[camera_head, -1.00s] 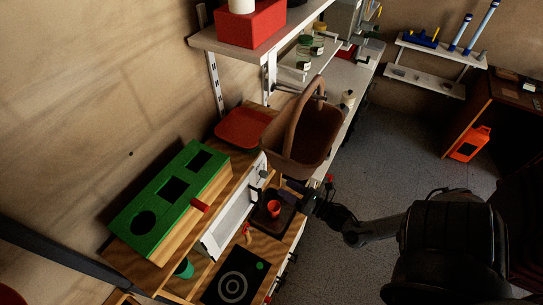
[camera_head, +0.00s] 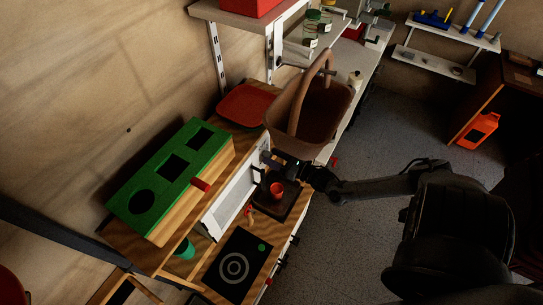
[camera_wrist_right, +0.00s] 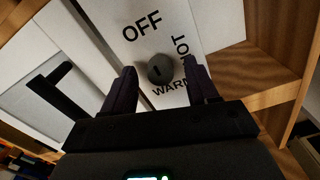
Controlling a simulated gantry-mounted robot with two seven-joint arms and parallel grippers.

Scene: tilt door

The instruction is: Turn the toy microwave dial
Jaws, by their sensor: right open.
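The toy microwave (camera_head: 232,203) is a white box in the wooden play kitchen, left of my right gripper (camera_head: 274,160) in the head view. In the right wrist view its dark round dial (camera_wrist_right: 160,69) sits on a white panel with the words OFF, WARM and a partly hidden "OT". My right gripper also shows there (camera_wrist_right: 160,66). It is open, with one dark finger on each side of the dial in the picture. I cannot tell whether the fingers touch the dial. My left gripper is not in view.
A brown basket (camera_head: 318,115) stands close behind my right gripper. A red cup (camera_head: 277,190) on a dark tray is just below it. A green three-hole box (camera_head: 172,178), a red tray (camera_head: 246,104) and a black hob (camera_head: 238,265) are nearby. Open floor lies to the right.

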